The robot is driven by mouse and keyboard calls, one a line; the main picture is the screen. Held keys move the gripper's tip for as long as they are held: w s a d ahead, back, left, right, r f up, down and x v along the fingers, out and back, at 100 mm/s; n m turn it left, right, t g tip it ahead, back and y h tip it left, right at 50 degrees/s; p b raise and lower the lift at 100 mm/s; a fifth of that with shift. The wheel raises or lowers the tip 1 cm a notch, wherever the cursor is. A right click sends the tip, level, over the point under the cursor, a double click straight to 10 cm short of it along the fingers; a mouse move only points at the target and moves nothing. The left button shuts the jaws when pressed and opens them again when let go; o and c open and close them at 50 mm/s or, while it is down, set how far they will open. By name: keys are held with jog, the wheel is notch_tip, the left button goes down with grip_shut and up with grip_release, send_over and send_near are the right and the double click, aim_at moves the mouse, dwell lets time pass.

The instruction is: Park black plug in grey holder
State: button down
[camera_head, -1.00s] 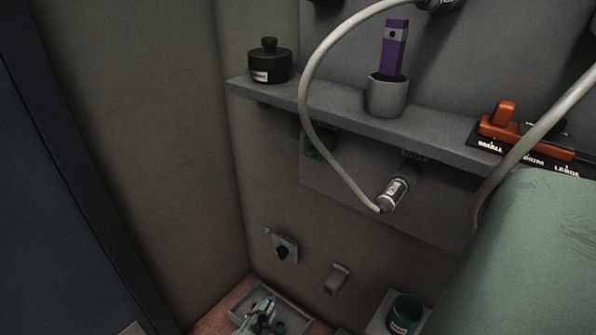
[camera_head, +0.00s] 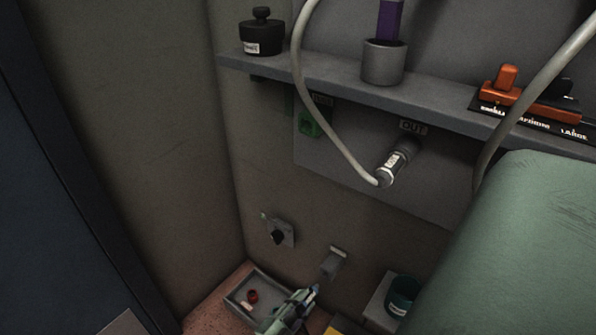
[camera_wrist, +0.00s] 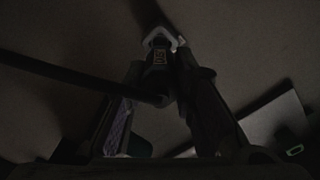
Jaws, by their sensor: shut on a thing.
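My gripper (camera_wrist: 162,85) is shut on the black plug (camera_wrist: 157,67) in the wrist view. The plug has a pale label, and a thick black cable runs from it to the left. A pale grey hooked piece (camera_wrist: 180,40), which looks like the holder, shows right at the plug's far end; I cannot tell whether they touch. In the head view the grey holder (camera_head: 333,264) is on the lower wall. My gripper (camera_head: 313,292) is low, just below and left of it; the plug cannot be made out there.
A grey tray (camera_head: 236,299) with small red and pale items lies left of my gripper. A wall plate with a black knob (camera_head: 278,238) is up and left. A teal cup (camera_head: 402,295) stands to the right. A shelf (camera_head: 350,94) and pale hose (camera_head: 312,125) are above.

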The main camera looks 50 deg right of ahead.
aim_at(313, 290)
jog(key=shift+w+d, duration=0.1)
jog(key=shift+d, duration=1.95)
jog(key=shift+w+d, duration=0.15)
jog(key=shift+d, duration=0.5)
dwell(0.6)
jog(key=c, duration=1.2)
grip_release()
jog(key=shift+c, duration=0.2)
jog(key=shift+a, duration=0.1)
jog(key=a, duration=0.8)
jog(key=s+a, duration=0.1)
jog(key=a, duration=0.3)
jog(key=shift+d, duration=0.1)
jog(key=shift+r+p, duration=0.1)
jog(key=shift+p, duration=0.2)
